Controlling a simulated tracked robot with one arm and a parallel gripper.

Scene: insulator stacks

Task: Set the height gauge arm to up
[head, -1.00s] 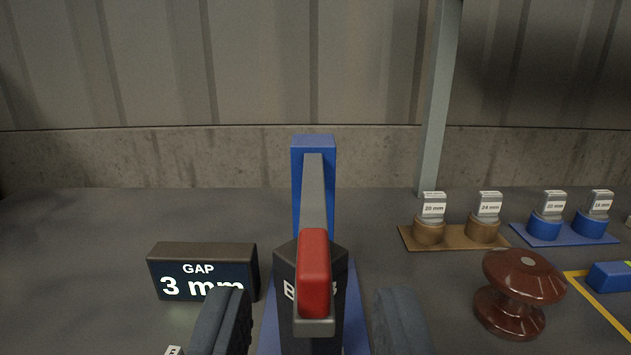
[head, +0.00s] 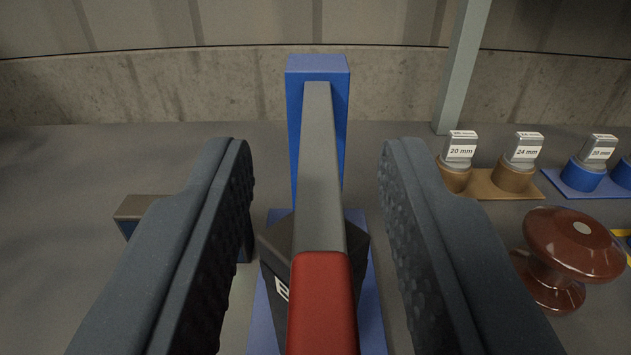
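The height gauge arm (head: 319,170) is a grey bar with a red end (head: 323,305). It runs from a blue post (head: 318,68) toward me, over a dark block with partly hidden lettering (head: 277,245) on a blue base (head: 262,318). My gripper (head: 318,165) is open, with one dark padded finger on each side of the bar. There is a clear gap between each finger and the bar, and nothing is held. The fingers hide much of the table to both sides.
The gap display box (head: 138,207) is left, mostly behind the left finger. A brown insulator (head: 570,245) stands at right. Labelled pieces stand on a brown board (head: 490,186) and a blue board (head: 572,186) behind it. A grey pole (head: 462,65) rises at the back.

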